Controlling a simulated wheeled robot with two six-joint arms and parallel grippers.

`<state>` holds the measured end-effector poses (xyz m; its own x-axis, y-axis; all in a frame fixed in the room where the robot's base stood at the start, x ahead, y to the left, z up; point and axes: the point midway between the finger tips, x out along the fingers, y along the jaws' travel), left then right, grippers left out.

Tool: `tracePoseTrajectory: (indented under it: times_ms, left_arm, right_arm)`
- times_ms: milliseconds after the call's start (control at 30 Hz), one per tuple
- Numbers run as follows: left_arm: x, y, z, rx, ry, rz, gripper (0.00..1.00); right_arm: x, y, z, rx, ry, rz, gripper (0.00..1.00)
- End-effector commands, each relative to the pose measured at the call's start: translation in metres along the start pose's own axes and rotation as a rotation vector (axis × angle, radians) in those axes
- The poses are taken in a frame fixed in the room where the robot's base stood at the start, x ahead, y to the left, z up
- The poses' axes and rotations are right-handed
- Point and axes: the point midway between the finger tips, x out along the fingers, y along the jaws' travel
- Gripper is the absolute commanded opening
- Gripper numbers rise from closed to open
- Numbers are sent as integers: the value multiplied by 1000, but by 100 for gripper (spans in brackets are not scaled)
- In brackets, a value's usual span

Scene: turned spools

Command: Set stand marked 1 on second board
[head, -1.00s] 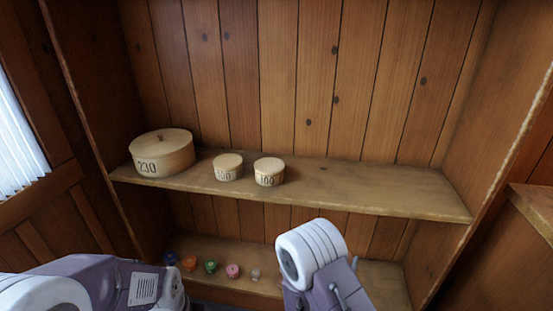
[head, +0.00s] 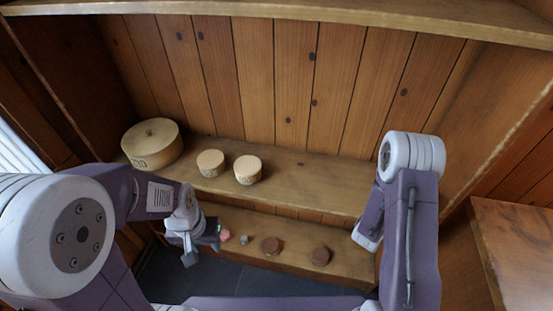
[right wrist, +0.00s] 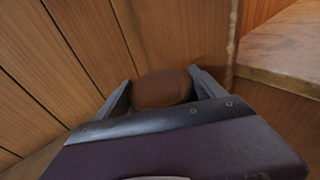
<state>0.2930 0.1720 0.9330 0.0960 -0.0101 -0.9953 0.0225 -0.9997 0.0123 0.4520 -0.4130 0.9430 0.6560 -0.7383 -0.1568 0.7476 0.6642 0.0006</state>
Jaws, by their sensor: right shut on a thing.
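In the right wrist view my right gripper (right wrist: 160,79) is shut on a round brown stand (right wrist: 163,91), held between its two fingers. No mark shows on it from here. In the head view this gripper is not clearly seen behind my right arm. Two more round brown stands, one (head: 272,245) left of the other (head: 320,256), are on the lower board (head: 292,260); their marks are unreadable. Above it is the middle board (head: 310,187). My left gripper (head: 190,252) hangs in front of the lower board's left part; whether it is open is unclear.
A large lidded round box (head: 152,145) and two small ones, left (head: 210,163) and right (head: 247,170), stand on the middle board. Its right half is clear. A pink piece (head: 225,236) and a small grey piece (head: 244,239) sit on the lower board. An upper board (head: 300,15) crosses the top.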

Motion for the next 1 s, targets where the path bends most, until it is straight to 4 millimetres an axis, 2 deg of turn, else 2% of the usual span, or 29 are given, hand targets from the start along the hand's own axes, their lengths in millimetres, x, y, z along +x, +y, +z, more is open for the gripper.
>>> tracePoseTrajectory:
  times_ms: [267,367,600,700,800,933,1000]
  left_arm:
    - [0,0,0,-1,0,0,36]
    - [-1,0,0,-1,0,0,36]
    - [-1,0,0,0,0,0,36]
    - [0,0,0,-1,0,0,36]
    - [0,0,0,0,0,0,36]
    - [0,0,0,0,0,0,36]
    - [0,0,0,0,0,0,36]
  right_arm:
    - [0,4,-1,0,-1,1,30]
    - [2,23,-12,-1,-2,6,30]
    - [10,89,-52,1,-3,6,30]
    - [12,107,-62,2,-3,2,30]
    - [14,116,-68,1,-1,1,30]
    - [14,117,-70,0,0,0,30]
    - [16,117,-81,-2,1,-1,30]
